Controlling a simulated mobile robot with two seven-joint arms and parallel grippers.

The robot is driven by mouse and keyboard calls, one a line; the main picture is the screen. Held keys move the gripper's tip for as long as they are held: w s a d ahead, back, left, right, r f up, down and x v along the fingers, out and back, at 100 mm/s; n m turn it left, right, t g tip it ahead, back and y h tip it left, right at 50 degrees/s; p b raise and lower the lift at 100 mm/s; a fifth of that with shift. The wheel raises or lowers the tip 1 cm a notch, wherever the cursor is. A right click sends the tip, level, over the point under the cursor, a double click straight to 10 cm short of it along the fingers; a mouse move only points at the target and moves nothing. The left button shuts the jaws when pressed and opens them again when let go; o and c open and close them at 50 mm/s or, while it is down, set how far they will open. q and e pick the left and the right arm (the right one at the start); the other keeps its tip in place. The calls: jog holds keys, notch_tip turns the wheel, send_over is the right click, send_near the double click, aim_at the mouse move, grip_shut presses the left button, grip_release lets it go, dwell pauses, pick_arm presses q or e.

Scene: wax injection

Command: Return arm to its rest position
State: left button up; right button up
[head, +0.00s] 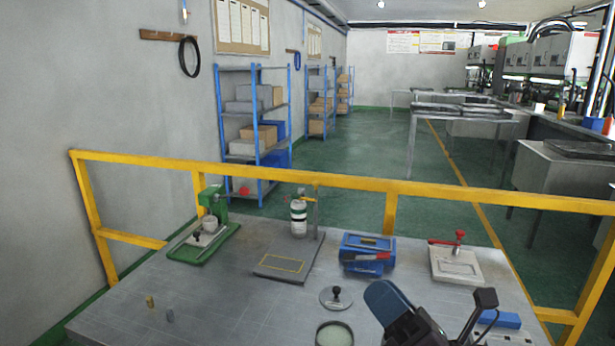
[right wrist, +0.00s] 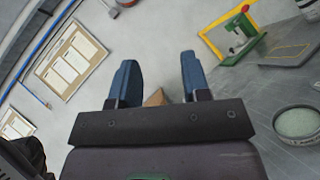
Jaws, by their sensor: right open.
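My right gripper (head: 436,297) is at the lower right of the head view, over the front part of the grey table (head: 240,295). In the right wrist view its two blue fingers (right wrist: 160,78) stand wide apart. No object is held between them; a small brown shape (right wrist: 155,97) shows behind, and I cannot tell what it is. My left gripper is not in view.
On the table stand a green press (head: 205,240), a dispenser (head: 298,216), a blue box (head: 367,254), a red-handled clamp (head: 457,263), a round lid (head: 336,297) and a round dish (head: 334,335). A yellow railing (head: 340,183) runs behind. The table's front left is mostly clear.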

jog(key=s+d+f+m+g+h, duration=0.1)
jog(key=d+f+m+h, duration=0.4)
jog(key=m, duration=0.3)
jog(key=s+d+f+m+g+h, duration=0.1)
jog(key=s+d+f+m+h, duration=0.1)
jog(key=d+f+m+h, duration=0.3)
jog(key=s+d+f+m+g+h, duration=0.2)
jog(key=d+f+m+h, duration=0.3)
jog(key=m, duration=0.8)
jog(key=shift+s+d+f+h, duration=0.15)
jog(key=shift+f+h, duration=0.5)
jog(key=shift+f, duration=0.15)
jog(key=shift+s+d+f+h, duration=0.1)
jog(key=shift+f+h, duration=0.55)
jog(key=shift+f, duration=0.15)
jog(key=s+d+f+m+g+y, duration=0.1)
jog(key=s+f+m+g, duration=0.45)
jog(key=s, duration=0.35)
jog(key=s+d+f+m+g, duration=0.1)
jog(key=s+f+m+g, duration=0.4)
jog(key=s, duration=0.5)
jog(key=w+f+n+t+y, duration=0.1)
jog(key=w+f+t, duration=0.7)
jog(key=f, duration=0.1)
jog(key=shift+a+f+n, duration=0.25)
jog(key=shift+f+n, duration=0.1)
